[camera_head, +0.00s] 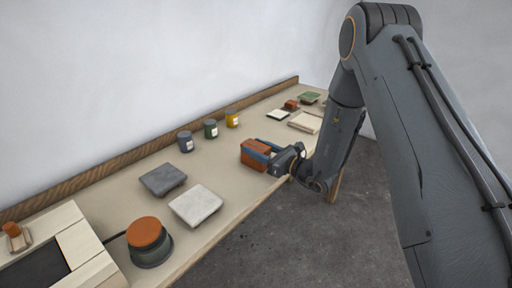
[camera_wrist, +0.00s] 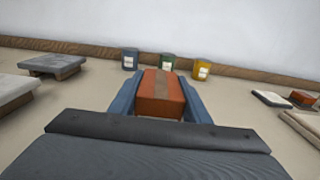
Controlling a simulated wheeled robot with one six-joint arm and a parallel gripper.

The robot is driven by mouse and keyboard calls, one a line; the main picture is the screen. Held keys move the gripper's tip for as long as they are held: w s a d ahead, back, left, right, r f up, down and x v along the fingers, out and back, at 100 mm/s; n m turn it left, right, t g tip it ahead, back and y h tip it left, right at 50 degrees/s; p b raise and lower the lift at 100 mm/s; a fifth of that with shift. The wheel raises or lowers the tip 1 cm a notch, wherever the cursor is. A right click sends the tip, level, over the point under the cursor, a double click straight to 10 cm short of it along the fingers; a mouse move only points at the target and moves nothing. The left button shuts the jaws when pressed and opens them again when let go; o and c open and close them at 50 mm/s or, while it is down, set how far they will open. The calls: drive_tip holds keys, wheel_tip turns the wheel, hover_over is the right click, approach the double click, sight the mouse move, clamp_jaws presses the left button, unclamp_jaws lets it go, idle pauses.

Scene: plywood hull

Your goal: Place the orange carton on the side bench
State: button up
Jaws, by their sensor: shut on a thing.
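The orange carton (camera_head: 254,154) is a small box with a brownish band along its top. It also shows in the wrist view (camera_wrist: 162,92), upright between the two blue fingers. My gripper (camera_head: 262,150) is shut on the carton, with one finger on each side. In the wrist view my gripper (camera_wrist: 160,98) reaches toward the wall over the bench. The carton is at or just above the bench top (camera_head: 225,160); I cannot tell whether it touches. The bench is a long beige surface along the wall, with a wooden strip at its back.
Blue, green and yellow cans (camera_head: 210,129) stand behind the carton. A dark grey slab (camera_head: 162,179) and a pale slab (camera_head: 196,205) lie to the left, near an orange-topped round object (camera_head: 147,240). Small blocks and boards (camera_head: 305,122) lie to the right. Bare bench surrounds the carton.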

drive_tip(key=o, duration=1.2)
drive_tip(key=b+v, duration=0.4)
drive_tip(key=v, duration=0.8)
drive_tip(key=s+a+n+g, duration=0.5)
drive_tip(key=s+n+g, duration=0.15)
drive_tip(key=s, duration=0.25)
drive_tip(key=s+d+f+n+g+h, duration=0.1)
drive_tip(key=s+n+g+h, duration=0.45)
drive_tip(key=s, duration=0.75)
drive_tip(key=s+d+f+n+g+h, duration=0.1)
drive_tip(key=s+d+n+h, duration=0.4)
drive_tip(key=d+n, duration=0.35)
drive_tip(key=d+n+t+h, duration=0.1)
drive_tip(key=d, duration=0.1)
drive_tip(key=w+d+r+n+t+h, duration=0.1)
drive_tip(key=d+n, duration=0.1)
drive_tip(key=d, duration=0.1)
drive_tip(key=w+d+r+n+h, duration=0.1)
drive_tip(key=d+n, duration=0.1)
drive_tip(key=shift+w+d+t+h, duration=0.1)
drive_tip(key=shift+d+t+h, duration=0.25)
drive_tip(key=shift+d+t, duration=0.05)
